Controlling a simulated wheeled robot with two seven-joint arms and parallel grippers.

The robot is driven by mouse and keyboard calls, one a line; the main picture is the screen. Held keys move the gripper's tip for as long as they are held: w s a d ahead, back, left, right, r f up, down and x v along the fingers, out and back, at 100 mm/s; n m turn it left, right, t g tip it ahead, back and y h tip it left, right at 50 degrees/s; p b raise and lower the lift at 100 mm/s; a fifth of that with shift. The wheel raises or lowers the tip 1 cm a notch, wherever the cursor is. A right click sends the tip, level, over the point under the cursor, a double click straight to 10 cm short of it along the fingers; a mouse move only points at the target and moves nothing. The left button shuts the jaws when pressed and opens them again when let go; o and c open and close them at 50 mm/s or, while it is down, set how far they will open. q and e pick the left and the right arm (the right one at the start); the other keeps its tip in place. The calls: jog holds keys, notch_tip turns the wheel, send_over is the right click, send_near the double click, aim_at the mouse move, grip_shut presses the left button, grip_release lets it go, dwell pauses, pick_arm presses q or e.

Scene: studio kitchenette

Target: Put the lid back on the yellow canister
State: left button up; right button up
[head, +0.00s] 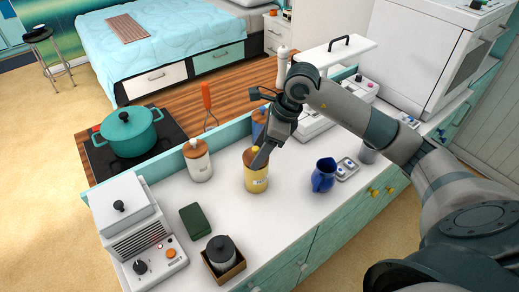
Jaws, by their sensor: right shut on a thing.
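The yellow canister (256,182) stands upright on the white counter, near the middle of the head view. Its brown lid (247,159) is at the canister's mouth, partly hidden by my gripper. I cannot tell whether the lid is seated or just above the rim. My right gripper (258,153) reaches down from the upper right and is shut on the lid, at its top. My left gripper is not in view.
A white canister with a wooden lid (198,163) stands left of the yellow one, and a blue canister (259,130) behind. A blue jug (324,175) is to the right. A green box (195,221) and a brown box with a dark-lidded jar (223,262) are in front.

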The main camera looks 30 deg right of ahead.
jog(key=shift+f+b, duration=0.2)
jog(key=shift+b, duration=0.9)
dwell(1.8)
dwell(0.3)
jog(key=o, duration=1.6)
jog(key=shift+r, duration=0.15)
jog(key=shift+r+p, duration=1.55)
jog(key=shift+r, duration=1.85)
grip_shut()
